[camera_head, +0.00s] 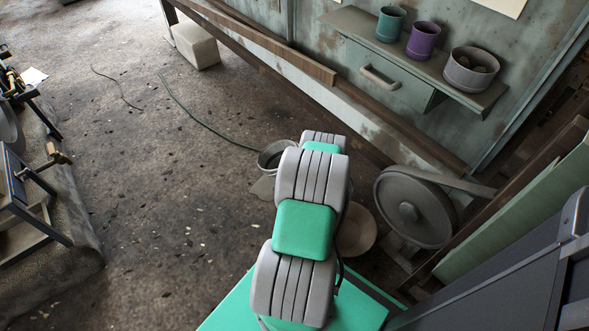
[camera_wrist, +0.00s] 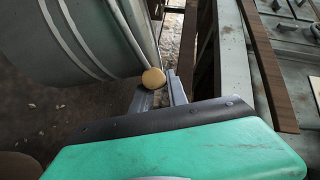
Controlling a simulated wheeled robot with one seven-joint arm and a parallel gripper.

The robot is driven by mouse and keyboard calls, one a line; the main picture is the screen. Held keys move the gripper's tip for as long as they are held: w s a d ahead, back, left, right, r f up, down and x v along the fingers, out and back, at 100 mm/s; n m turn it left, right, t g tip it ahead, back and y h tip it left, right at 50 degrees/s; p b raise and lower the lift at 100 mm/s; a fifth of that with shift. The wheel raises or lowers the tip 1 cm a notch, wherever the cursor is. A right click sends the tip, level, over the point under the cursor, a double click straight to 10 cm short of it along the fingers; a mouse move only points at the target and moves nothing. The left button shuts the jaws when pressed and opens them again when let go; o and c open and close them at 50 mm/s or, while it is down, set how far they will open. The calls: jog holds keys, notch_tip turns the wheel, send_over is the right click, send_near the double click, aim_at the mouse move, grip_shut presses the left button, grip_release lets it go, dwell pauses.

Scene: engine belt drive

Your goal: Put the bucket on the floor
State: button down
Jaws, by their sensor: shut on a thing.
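The grey metal bucket (camera_head: 264,186) shows partly behind my arm in the head view. Its open rim faces up toward the camera, and the arm hides its right side. In the wrist view the ribbed bucket (camera_wrist: 70,40) fills the upper left, close to the fingers. My gripper (camera_wrist: 158,92) is shut on the bucket's handle, at a round yellowish grip end. The fingers are hidden by my arm in the head view. The floor (camera_head: 150,190) lies below and around the bucket. I cannot tell whether the bucket's base touches it.
A shelf (camera_head: 345,22) on the right wall holds a teal cup (camera_head: 390,24), a purple cup (camera_head: 422,40) and a round pot (camera_head: 470,70). A large wheel (camera_head: 415,210) stands right of my arm. A green cable (camera_head: 200,122) lies on the floor. Open floor extends left.

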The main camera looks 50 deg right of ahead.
jog(key=w+d+f+b, duration=0.2)
jog(key=d+f+b, duration=0.8)
jog(key=d+f, duration=0.3)
jog(key=shift+w+d+f+g, duration=0.15)
jog(key=shift+d+f+g, duration=0.2)
jog(key=shift+f, duration=0.4)
jog(key=c, duration=1.3)
grip_release()
